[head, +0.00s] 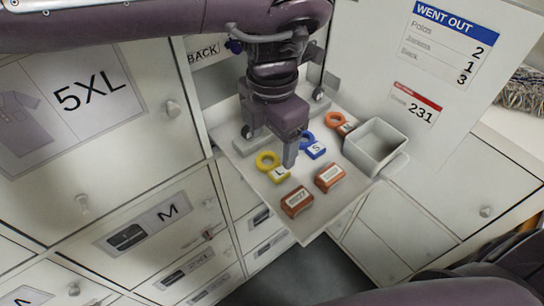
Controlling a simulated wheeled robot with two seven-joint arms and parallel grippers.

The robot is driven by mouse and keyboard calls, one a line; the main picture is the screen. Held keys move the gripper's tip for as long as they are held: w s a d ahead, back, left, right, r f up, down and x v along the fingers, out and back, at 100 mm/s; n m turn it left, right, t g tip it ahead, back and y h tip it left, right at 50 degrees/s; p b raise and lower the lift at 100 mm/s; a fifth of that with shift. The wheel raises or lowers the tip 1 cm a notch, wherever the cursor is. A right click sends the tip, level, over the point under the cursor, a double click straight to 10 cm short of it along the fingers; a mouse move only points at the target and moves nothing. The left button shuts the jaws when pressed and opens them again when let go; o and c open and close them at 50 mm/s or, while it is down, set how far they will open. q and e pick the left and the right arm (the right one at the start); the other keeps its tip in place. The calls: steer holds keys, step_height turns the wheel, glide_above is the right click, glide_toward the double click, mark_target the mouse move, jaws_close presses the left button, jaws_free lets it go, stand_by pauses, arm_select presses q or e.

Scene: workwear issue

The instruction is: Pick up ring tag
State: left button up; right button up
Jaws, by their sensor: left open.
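Three ring tags lie on a pull-out white shelf (312,213). The yellow ring tag (267,161) has a white label with L. The blue ring tag (313,149) has a label with S. The orange ring tag (336,120) lies farther back, its label letter hard to read. My left gripper (290,162) points down over the shelf, between the yellow and blue tags and close to both. It is open, with nothing seen in it. I cannot tell its height above the shelf. My right gripper is not in view.
Two brown-orange labelled blocks (297,201) (330,177) lie toward the shelf's front. A grey open bin (376,146) stands at its right. Cabinet drawers and doors with knobs (172,108) surround the shelf. A "WENT OUT" sheet (443,42) hangs behind. Part of my own body fills the lower right.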

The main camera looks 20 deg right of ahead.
arm_select(q)
steer(key=f+p, duration=0.2)
steer(key=f, duration=0.1)
steer(key=shift+s+f, duration=0.1)
steer(key=shift+s, duration=0.1)
steer(key=shift+w+f+p, duration=0.15)
steer(key=shift+f, duration=0.45)
steer(key=shift+w+f+p, duration=0.15)
steer(key=shift+f, duration=0.45)
steer(key=shift+s, duration=0.1)
steer(key=c, duration=0.5)
steer(key=shift+c, duration=0.6)
steer(key=shift+r+b, duration=0.3)
steer(key=shift+r, duration=0.35)
step_height(320, 180, up, 10)
steer(key=b, duration=0.2)
step_height(320, 180, up, 9)
steer(key=p, duration=0.2)
glide_above(272, 164)
steer(key=shift+f, duration=0.1)
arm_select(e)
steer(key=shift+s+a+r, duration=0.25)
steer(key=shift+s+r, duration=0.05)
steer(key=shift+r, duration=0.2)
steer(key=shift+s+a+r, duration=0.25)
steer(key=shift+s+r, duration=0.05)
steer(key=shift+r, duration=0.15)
